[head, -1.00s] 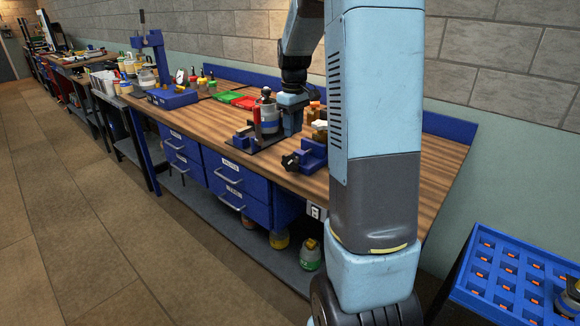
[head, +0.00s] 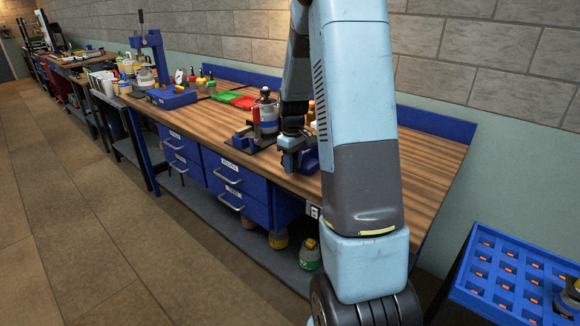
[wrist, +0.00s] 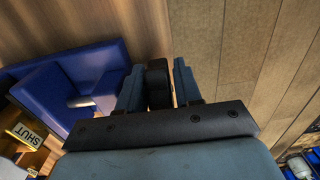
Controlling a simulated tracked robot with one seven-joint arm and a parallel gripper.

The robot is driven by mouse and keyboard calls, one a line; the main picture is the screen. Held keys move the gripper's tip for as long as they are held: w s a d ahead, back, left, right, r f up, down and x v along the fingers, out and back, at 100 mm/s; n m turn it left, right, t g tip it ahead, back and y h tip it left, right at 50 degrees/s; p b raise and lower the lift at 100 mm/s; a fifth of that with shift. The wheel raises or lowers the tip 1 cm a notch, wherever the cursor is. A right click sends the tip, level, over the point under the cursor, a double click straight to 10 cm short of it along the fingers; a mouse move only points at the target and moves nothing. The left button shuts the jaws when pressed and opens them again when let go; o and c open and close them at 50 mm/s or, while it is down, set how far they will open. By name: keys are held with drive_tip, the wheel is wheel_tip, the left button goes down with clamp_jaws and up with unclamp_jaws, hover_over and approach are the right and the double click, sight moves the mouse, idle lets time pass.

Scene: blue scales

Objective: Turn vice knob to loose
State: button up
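The blue vice (wrist: 70,85) lies left of my gripper in the wrist view. Its dark round knob (wrist: 158,82) sits between my two fingers. My gripper (wrist: 158,75) has its fingers apart on either side of the knob. A narrow gap shows between the knob and the right finger; contact on the left side is unclear. In the head view my gripper (head: 290,165) is low at the bench's front edge, and the vice (head: 309,160) is partly hidden behind it.
The wooden bench (head: 420,165) has clear top on the right. A holder with a grey and red container (head: 268,118) stands just left of my gripper. Red and green trays (head: 238,98) lie farther back. A blue slotted rack (head: 510,275) is at lower right.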

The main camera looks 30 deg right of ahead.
drive_tip(key=shift+f, duration=0.4)
